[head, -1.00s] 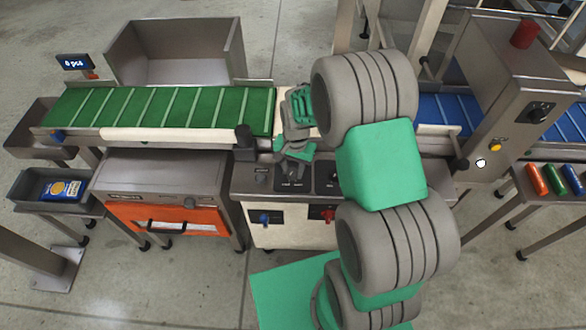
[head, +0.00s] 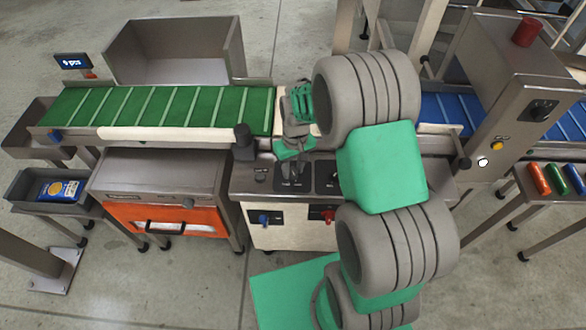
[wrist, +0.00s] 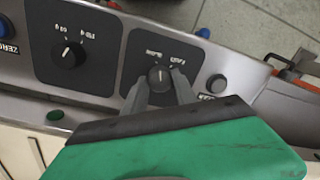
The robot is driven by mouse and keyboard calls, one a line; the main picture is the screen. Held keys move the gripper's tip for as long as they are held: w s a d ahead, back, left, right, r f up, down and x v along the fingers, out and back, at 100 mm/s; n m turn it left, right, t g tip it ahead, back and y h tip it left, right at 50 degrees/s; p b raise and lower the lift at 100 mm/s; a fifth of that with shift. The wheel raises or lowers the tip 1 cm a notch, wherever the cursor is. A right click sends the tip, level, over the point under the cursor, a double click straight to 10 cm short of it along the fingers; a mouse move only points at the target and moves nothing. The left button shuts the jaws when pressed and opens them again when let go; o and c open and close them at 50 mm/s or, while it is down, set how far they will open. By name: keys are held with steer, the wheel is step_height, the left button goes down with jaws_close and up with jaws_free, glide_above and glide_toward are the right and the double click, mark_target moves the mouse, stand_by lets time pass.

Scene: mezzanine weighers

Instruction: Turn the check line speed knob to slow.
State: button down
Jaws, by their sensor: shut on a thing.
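The check line speed knob (wrist: 160,77) is a small dark dial with a white pointer line, on a black panel (wrist: 140,52) with small labels that look like SLOW and FAST. The pointer is aimed roughly up the wrist picture, toward the labels; the exact setting is hard to read. My gripper (wrist: 161,90) has its two grey fingers on either side of the knob, shut on it. In the head view my gripper (head: 292,180) reaches down onto the control panel, and its fingers hide the knob.
An orange-fronted cabinet (head: 168,220) stands left of the panel.

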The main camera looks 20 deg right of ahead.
mark_target(294, 170)
steer(key=shift+n, duration=1.1)
steer(key=c, duration=1)
jaws_free()
step_height(294, 170, up, 8)
steer(key=shift+w+d+f, duration=0.1)
steer(key=shift+d, duration=0.05)
